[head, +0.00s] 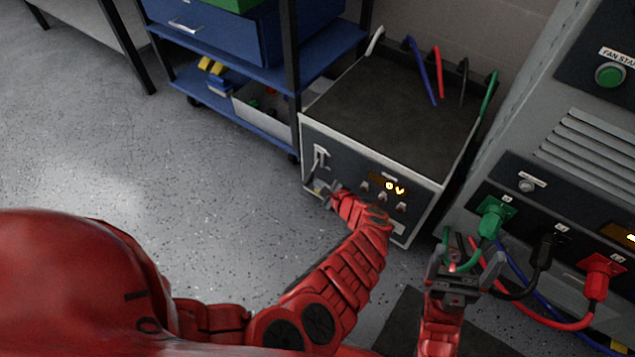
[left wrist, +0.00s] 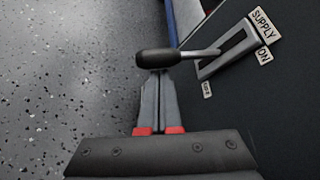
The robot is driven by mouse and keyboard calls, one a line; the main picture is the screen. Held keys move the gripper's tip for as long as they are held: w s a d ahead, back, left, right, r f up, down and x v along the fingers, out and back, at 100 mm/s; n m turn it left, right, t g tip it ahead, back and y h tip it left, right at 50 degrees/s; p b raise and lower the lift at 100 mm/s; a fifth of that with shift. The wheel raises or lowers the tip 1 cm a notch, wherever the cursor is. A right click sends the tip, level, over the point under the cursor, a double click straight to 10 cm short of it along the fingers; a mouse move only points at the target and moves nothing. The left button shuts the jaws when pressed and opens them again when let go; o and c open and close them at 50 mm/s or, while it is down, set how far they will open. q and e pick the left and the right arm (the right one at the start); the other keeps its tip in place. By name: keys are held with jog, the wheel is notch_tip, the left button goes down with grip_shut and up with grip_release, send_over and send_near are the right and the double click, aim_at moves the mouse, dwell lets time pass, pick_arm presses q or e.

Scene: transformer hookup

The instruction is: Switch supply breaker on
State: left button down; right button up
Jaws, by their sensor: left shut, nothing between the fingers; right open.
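The supply breaker (head: 320,156) is a lever on the left of the dark front panel of a grey box. In the left wrist view the lever (left wrist: 158,58) has a black knob and a metal rod coming out of a slotted plate, beside labels reading SUPPLY and ON; a smaller label is hard to read. I cannot tell its switch position for certain. My left gripper (head: 324,190) is shut and empty, low at the panel, its fingertips (left wrist: 158,80) close by the knob; contact is unclear. My right gripper (head: 457,258) is open near the green cable.
The box's display (head: 388,186) reads 0 V. A grey cabinet (head: 585,150) stands at right, with green (head: 492,217), black (head: 547,248) and red (head: 602,275) plugs and hanging cables. A blue shelf cart (head: 265,75) stands behind left. Floor at left is clear.

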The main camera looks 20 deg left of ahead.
pick_arm(q)
jog(key=shift+s+r, duration=0.1)
jog(key=shift+s+r+p, duration=0.1)
jog(key=shift+p, duration=0.25)
jog(key=shift+a+r+m+g, duration=0.1)
jog(key=shift+m+g, duration=0.2)
